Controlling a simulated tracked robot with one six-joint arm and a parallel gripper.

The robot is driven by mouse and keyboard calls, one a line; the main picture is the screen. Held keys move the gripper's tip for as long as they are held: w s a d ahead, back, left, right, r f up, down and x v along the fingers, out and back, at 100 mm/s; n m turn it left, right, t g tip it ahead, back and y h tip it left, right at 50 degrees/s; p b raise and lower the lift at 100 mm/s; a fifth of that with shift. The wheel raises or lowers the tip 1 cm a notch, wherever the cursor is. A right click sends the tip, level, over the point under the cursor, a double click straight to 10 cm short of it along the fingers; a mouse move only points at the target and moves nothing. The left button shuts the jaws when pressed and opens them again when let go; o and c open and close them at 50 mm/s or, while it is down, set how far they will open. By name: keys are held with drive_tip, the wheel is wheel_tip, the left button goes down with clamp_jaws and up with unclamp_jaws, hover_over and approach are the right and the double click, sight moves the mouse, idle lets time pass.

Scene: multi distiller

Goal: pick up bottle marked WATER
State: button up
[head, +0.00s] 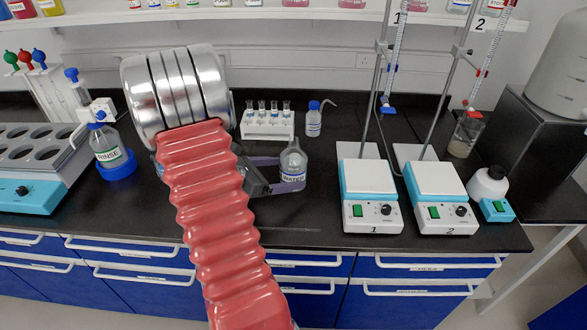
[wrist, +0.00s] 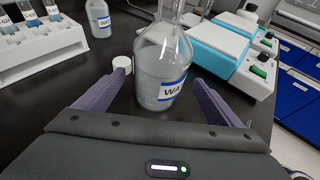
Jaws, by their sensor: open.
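The bottle marked WATER (head: 293,166) is a clear, uncapped glass bottle with a white and blue label. It stands upright on the black bench, left of stirrer plate 1. In the wrist view the bottle (wrist: 163,75) is between the two purple fingers of my gripper (wrist: 165,82). My gripper (head: 280,174) is open, with a finger on each side of the bottle; a gap shows on the right, and I cannot tell if the left finger touches. My red arm hides part of the gripper in the head view.
A small white cap (wrist: 122,63) lies by the left finger. A test tube rack (head: 267,125) and a wash bottle (head: 314,120) stand behind. Stirrer plate 1 (head: 372,218) is close on the right. The RINSE bottle (head: 108,148) is at the left.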

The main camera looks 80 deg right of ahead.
drive_tip(key=x, duration=0.4)
drive_tip(key=shift+d+f, duration=0.1)
drive_tip(key=shift+c, duration=0.3)
drive_tip(key=c, duration=1.8)
